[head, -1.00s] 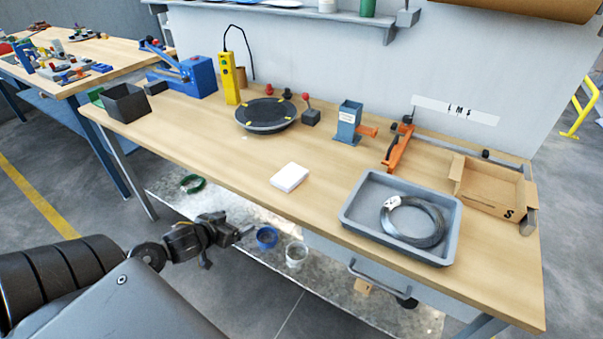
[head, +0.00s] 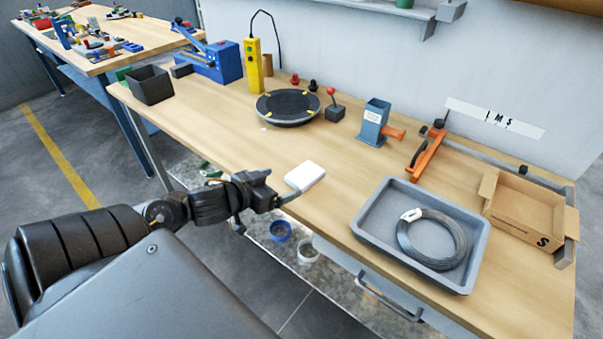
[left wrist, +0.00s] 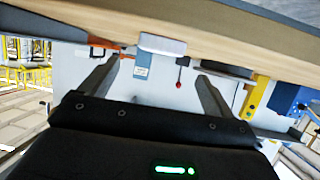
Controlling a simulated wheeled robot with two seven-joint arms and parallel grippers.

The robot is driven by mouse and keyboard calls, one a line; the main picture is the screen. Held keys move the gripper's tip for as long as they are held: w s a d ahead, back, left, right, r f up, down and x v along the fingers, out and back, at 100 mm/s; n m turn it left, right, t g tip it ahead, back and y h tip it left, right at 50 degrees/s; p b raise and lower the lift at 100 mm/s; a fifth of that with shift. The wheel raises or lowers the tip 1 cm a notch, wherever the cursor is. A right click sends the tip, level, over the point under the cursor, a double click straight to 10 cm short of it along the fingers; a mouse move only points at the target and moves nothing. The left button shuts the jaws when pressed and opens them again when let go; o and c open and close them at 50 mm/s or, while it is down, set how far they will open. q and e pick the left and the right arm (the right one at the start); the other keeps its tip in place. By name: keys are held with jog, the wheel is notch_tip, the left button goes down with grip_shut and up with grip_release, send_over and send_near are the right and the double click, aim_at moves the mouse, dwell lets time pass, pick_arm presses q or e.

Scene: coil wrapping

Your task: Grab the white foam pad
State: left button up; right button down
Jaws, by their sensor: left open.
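The white foam pad (head: 305,176) lies flat on the wooden bench near its front edge, left of the grey tray. My left gripper (head: 282,200) is at the bench's front edge, just short of the pad and on its left. In the left wrist view the pad (left wrist: 162,45) shows at the table edge, ahead of the two spread fingers and between their lines. The left gripper (left wrist: 160,72) is open, with nothing between its fingers. My right gripper is in neither view.
The grey tray (head: 362,240) with a wire coil (head: 432,240) stands right of the pad. A cardboard box (head: 525,215) is further right. A black round turntable (head: 288,108) and a blue-orange device (head: 375,125) stand behind. Bench around the pad is clear.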

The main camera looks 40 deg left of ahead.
aim_at(305, 173)
pick_arm(q)
jog(key=x, duration=0.4)
jog(key=shift+w+d+r, duration=0.1)
jog(key=shift+w+d, duration=0.15)
jog(key=shift+w, duration=0.5)
jog(key=x, duration=0.5)
jog(key=shift+a, duration=0.2)
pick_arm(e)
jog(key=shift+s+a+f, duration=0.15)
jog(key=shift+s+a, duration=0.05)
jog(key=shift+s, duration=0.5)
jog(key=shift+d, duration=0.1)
pick_arm(q)
jog(key=c, duration=1)
jog(key=shift+c, duration=0.2)
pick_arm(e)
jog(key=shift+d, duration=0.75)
